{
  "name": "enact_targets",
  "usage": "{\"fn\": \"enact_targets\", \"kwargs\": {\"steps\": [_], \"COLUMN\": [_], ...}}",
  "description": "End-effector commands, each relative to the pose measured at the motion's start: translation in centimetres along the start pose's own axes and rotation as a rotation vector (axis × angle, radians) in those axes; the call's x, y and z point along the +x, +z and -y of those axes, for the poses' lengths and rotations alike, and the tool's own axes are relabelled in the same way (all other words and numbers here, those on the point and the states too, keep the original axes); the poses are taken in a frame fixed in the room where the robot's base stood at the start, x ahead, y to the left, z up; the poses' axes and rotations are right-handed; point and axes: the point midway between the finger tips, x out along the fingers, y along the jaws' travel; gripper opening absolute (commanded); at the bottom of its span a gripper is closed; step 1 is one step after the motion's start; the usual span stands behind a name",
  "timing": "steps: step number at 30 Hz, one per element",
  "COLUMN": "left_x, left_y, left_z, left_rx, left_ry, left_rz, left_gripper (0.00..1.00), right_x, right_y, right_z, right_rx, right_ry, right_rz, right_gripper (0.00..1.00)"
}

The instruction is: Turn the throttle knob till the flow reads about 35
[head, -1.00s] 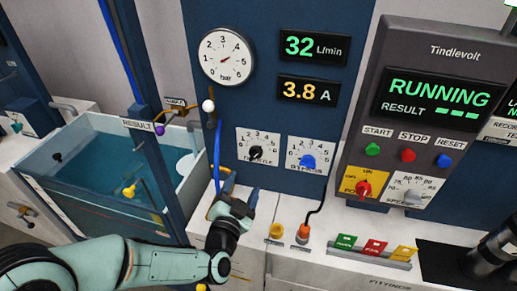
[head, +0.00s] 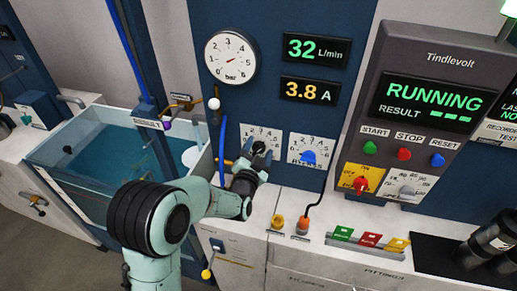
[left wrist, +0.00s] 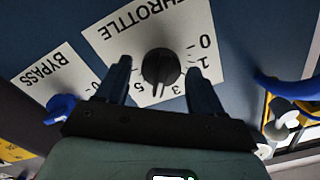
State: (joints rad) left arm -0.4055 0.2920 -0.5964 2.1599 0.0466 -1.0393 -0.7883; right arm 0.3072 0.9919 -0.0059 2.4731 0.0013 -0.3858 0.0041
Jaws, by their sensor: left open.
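In the head view the left gripper (head: 252,168) is up at the throttle plate (head: 250,134) and partly hides the knob (head: 259,148). The flow display (head: 316,50) reads 32 L/min.
The blue bypass knob (head: 308,157) is right of the throttle. A pressure gauge (head: 231,57) and a current display (head: 309,91) reading 3.8 A are above. A water tank (head: 90,165) stands left.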

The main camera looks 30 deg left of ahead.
Motion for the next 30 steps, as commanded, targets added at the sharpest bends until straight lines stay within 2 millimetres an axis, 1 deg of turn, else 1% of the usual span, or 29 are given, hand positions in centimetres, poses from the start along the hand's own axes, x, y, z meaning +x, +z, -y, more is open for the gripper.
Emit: {"fn": "enact_targets", "kwargs": {"steps": [7, 8, 9, 12, 16, 21, 29, 30], "left_x": [0.06, 0.06, 0.06, 0.05, 0.03, 0.04, 0.07, 0.07], "left_y": [0.05, 0.05, 0.04, 0.03, 0.06, 0.11, -0.03, -0.04], "left_z": [0.00, 0.00, 0.00, 0.00, -0.02, -0.08, -0.02, -0.02], "left_rx": [0.000, 0.000, 0.000, 0.000, 0.010, 0.080, 0.089, 0.089], "left_ry": [0.000, 0.000, 0.000, 0.000, 0.000, -0.001, -0.001, -0.001], "left_rz": [0.000, 0.000, 0.000, 0.000, 0.000, 0.000, -0.001, -0.001], "left_gripper": [0.67, 0.57, 0.44, 0.14, 0.14, 0.14, 0.14, 0.51], "right_x": [0.01, 0.01, 0.01, 0.01, 0.16, 0.87, 0.78, 0.78], "right_y": [0.00, 0.00, 0.00, 0.00, 0.07, 0.35, 0.31, 0.31], "right_z": [-0.01, -0.01, -0.01, -0.01, -0.09, -0.43, -0.39, -0.39], "right_rx": [0.000, 0.000, 0.000, 0.000, 0.000, 0.002, 0.002, 0.002], "right_ry": [0.000, 0.000, 0.000, 0.000, 0.000, 0.002, 0.002, 0.002], "right_rz": [0.000, 0.000, 0.000, 0.000, 0.001, 0.005, 0.005, 0.005], "right_gripper": [0.67, 0.67, 0.67, 0.67, 0.67, 0.67, 0.67, 0.67]}}
